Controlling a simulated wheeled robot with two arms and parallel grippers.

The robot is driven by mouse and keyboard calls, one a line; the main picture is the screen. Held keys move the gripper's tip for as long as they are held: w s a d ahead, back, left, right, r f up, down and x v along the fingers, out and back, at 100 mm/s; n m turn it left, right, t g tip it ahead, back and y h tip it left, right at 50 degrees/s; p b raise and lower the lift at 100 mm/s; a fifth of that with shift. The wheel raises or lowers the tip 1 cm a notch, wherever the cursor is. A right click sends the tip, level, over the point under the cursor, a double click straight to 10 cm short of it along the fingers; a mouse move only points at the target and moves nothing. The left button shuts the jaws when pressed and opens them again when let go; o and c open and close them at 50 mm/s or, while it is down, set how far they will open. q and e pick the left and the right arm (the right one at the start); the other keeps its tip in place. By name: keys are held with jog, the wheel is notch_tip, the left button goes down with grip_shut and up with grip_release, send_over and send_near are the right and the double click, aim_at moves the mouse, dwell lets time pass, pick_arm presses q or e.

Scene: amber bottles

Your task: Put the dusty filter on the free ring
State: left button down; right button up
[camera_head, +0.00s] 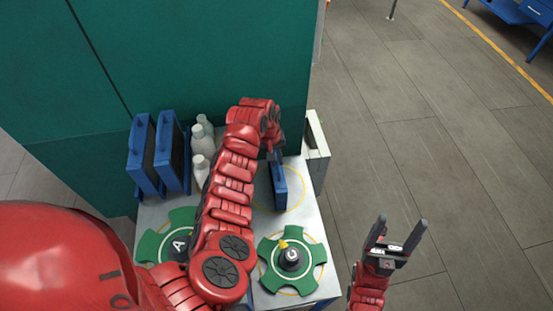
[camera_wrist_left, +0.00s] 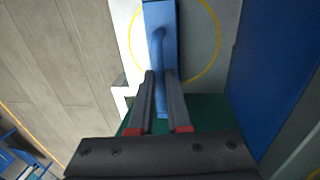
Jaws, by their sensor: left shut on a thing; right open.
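A blue-framed filter (camera_head: 280,187) with a dark face stands upright over a yellow ring (camera_head: 303,198) on the white tabletop. My left gripper (camera_head: 275,154) is shut on the top handle of this filter. In the left wrist view, the fingers (camera_wrist_left: 160,78) close around the handle of the blue filter (camera_wrist_left: 160,15), and the yellow ring (camera_wrist_left: 217,40) encircles it. I cannot tell whether the filter touches the table or how dusty it is. My right gripper (camera_head: 402,222) is open and empty, right of the table.
Two more blue filters (camera_head: 143,155) (camera_head: 172,152) stand at the back left beside several white bottles (camera_head: 202,150). Green star-shaped knobs (camera_head: 270,252) (camera_head: 152,244) sit at the front. A white box (camera_head: 317,150) is at the right edge; a green wall (camera_head: 200,60) rises behind.

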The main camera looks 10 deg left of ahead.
pick_arm(q)
jog(key=shift+f, duration=0.3)
jog(key=c, duration=1.2)
grip_release()
jog(key=o, duration=0.4)
